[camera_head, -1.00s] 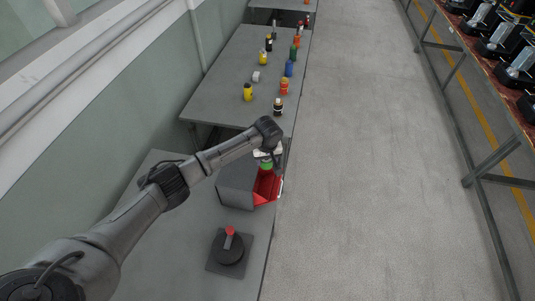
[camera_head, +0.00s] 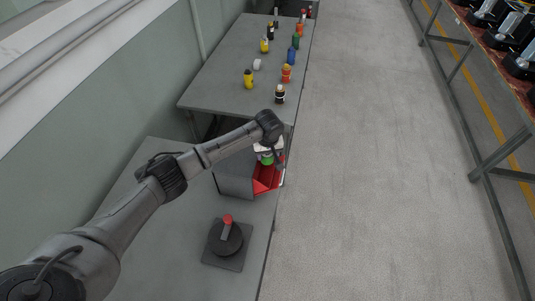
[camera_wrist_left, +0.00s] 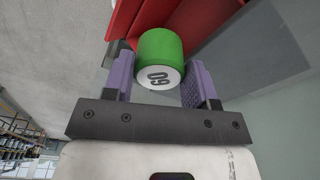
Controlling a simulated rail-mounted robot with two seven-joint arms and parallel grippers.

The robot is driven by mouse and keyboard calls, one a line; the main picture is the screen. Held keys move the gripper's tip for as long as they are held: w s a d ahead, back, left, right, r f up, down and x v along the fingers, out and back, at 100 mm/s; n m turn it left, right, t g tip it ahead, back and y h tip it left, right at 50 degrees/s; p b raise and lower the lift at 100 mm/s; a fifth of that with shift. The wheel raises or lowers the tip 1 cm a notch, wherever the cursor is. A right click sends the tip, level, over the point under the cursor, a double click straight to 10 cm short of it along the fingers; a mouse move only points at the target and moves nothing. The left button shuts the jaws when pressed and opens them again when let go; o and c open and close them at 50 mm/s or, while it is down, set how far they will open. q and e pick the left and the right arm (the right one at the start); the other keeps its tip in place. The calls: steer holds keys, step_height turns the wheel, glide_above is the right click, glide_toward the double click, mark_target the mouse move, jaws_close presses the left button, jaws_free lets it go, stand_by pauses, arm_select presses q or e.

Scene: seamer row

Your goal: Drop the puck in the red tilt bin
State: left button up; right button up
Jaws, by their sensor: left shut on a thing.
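In the head view the green puck (camera_head: 267,160) shows under my left gripper (camera_head: 268,155), over the opening of the red tilt bin (camera_head: 266,184). The bin has a grey outside and a red inside, and its red wall (camera_wrist_left: 210,22) lies behind the puck in the wrist view. Whether the puck touches the bin is unclear. My right gripper is not in view.
A black knob with a red handle (camera_head: 227,235) sits on the near grey table (camera_head: 190,262). Several bottles and a white cup (camera_head: 257,64) stand on the farther table (camera_head: 215,90). A clear aisle (camera_head: 370,150) runs along the right, beside a rack.

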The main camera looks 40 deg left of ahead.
arm_select(q)
steer(key=shift+f, duration=0.25)
steer(key=o, duration=1.1)
steer(key=shift+c, duration=0.2)
step_height(320, 180, up, 14)
steer(key=s+d, duration=0.1)
steer(key=shift+d+f, duration=0.1)
